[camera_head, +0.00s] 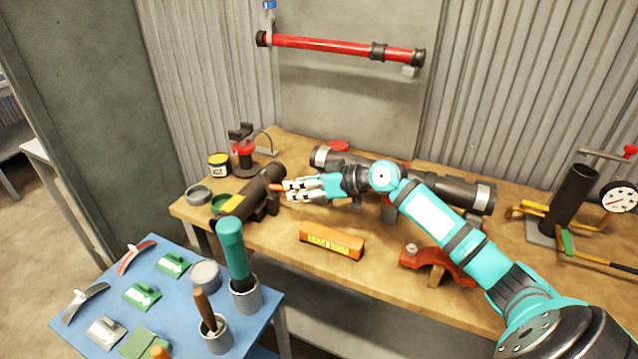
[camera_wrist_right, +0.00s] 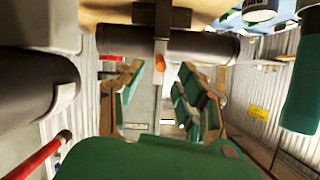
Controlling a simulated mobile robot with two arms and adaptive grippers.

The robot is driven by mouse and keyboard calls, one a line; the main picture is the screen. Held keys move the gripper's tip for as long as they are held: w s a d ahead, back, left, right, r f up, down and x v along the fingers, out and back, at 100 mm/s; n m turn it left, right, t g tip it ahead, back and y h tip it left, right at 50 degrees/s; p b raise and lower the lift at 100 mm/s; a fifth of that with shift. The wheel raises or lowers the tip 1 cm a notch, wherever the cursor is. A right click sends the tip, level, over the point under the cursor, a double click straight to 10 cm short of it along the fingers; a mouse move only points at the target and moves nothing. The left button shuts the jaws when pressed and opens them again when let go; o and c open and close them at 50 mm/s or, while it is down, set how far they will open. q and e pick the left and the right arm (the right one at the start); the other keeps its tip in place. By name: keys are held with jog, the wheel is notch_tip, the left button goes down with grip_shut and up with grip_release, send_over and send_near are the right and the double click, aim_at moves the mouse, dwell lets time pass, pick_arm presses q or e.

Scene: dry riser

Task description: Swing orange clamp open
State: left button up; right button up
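A small orange clamp piece (camera_head: 276,187) shows on the dark pipe assembly (camera_head: 262,187) at the left of the bench. My right gripper (camera_head: 290,190) reaches in from the right with its fingertips close to that piece. In the right wrist view its green-padded fingers (camera_wrist_right: 160,92) stand apart with a clear gap. The orange piece (camera_wrist_right: 160,67) shows beyond that gap, below a dark pipe (camera_wrist_right: 200,45). I cannot tell whether a finger touches it. The rest of the clamp is partly hidden by the gripper in the head view. My left gripper is not in view.
A long dark pipe (camera_head: 470,193) lies behind my right arm. An orange level (camera_head: 332,241) and a red-orange bracket (camera_head: 437,263) lie at the bench front. A blue table (camera_head: 75,330) with cups and tools stands front left. A red pipe (camera_head: 335,45) hangs on the wall.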

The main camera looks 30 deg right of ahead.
jog(key=v, duration=0.7)
jog(key=shift+f, duration=0.1)
dwell(0.4)
